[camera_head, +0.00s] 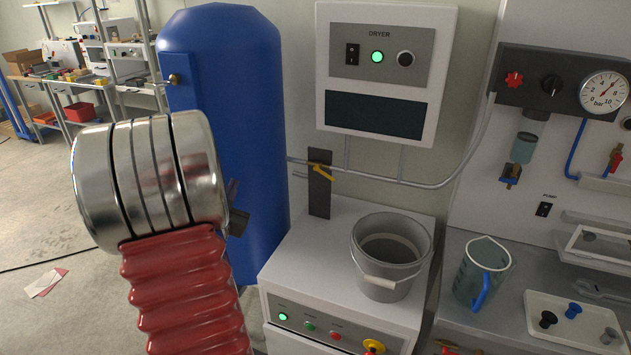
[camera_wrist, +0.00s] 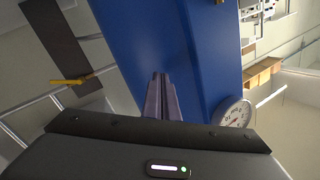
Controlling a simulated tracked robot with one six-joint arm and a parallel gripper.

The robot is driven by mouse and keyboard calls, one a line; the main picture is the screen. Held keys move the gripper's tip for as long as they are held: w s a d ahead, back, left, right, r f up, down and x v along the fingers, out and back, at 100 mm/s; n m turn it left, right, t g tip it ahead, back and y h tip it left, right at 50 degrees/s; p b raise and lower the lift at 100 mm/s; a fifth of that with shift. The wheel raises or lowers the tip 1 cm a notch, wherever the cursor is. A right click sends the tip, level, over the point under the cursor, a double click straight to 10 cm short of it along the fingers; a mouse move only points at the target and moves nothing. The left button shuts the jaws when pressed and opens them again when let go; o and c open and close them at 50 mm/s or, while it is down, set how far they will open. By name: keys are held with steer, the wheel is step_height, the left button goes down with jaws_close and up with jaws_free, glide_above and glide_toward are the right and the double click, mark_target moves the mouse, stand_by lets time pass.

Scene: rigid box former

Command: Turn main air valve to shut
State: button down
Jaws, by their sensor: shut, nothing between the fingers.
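The main air valve appears to be the yellow lever (camera_head: 322,173) on the grey pipe beside the blue tank, in front of a dark upright plate (camera_head: 319,195). In the head view the lever slopes down to the right, slightly steeper than the pipe. It also shows at the left of the wrist view as a yellow lever (camera_wrist: 68,81). My gripper (camera_head: 236,208) is mostly hidden behind my arm in the head view, to the left of the valve and apart from it. In the wrist view its fingers (camera_wrist: 161,82) are together and empty, in front of the blue tank.
The blue tank (camera_head: 232,110) stands close behind my gripper. A grey bucket (camera_head: 388,285) sits on the white cabinet right of the valve. The dryer box (camera_head: 383,65) hangs above. A pressure gauge (camera_wrist: 232,113) shows in the wrist view.

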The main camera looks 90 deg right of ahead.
steer(key=s+d+f+m+g+h, duration=0.1)
steer(key=s+m+g, duration=0.15)
steer(key=s, duration=0.45)
steer(key=s+d+f+m+g, duration=0.1)
steer(key=s+d+g, duration=0.1)
steer(key=s+g, duration=0.35)
steer(key=m+g, duration=0.3)
glide_toward(325, 173)
steer(key=s+a+r, duration=0.1)
steer(key=a, duration=0.1)
steer(key=s+a+r, duration=0.2)
steer(key=s+d, duration=0.2)
steer(key=d, duration=0.7)
steer(key=shift+s+f, duration=0.35)
steer(key=shift+s, duration=0.05)
steer(key=shift+s, duration=0.2)
